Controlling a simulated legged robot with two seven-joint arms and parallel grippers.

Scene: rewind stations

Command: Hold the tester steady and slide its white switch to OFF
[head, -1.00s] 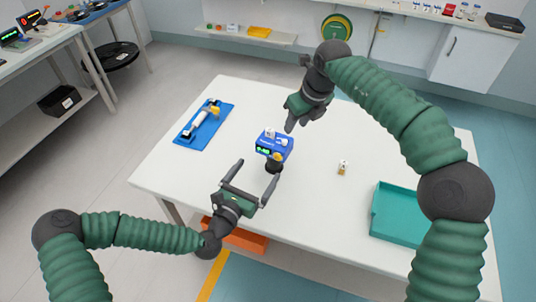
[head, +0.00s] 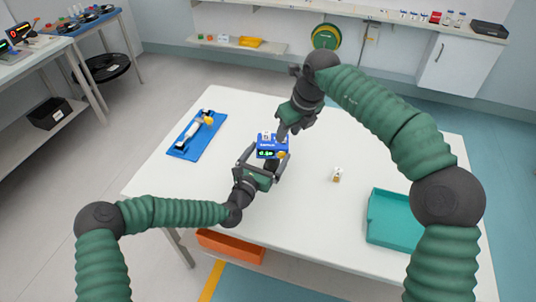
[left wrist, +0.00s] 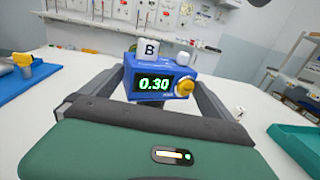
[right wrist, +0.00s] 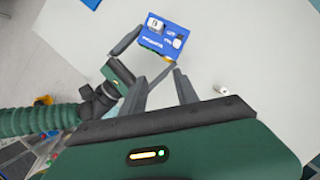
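The tester (head: 267,142) is a blue box on the white table. In the left wrist view the tester (left wrist: 140,68) shows a lit green 0.30 and a yellow knob (left wrist: 186,87). The white switch (left wrist: 183,58) is on its top right, and also shows in the right wrist view (right wrist: 178,42); its labels are too small to read. My left gripper (head: 264,158) is open, one finger on each side of the tester; contact is unclear. My right gripper (right wrist: 162,73) is partly open and empty, above the tester's right side in the head view.
A white block marked B (left wrist: 148,49) sits on the tester's top. A small block (head: 337,175) and a teal tray (head: 392,236) are to the right. A blue tray (head: 184,150) with a white and yellow item is at the left.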

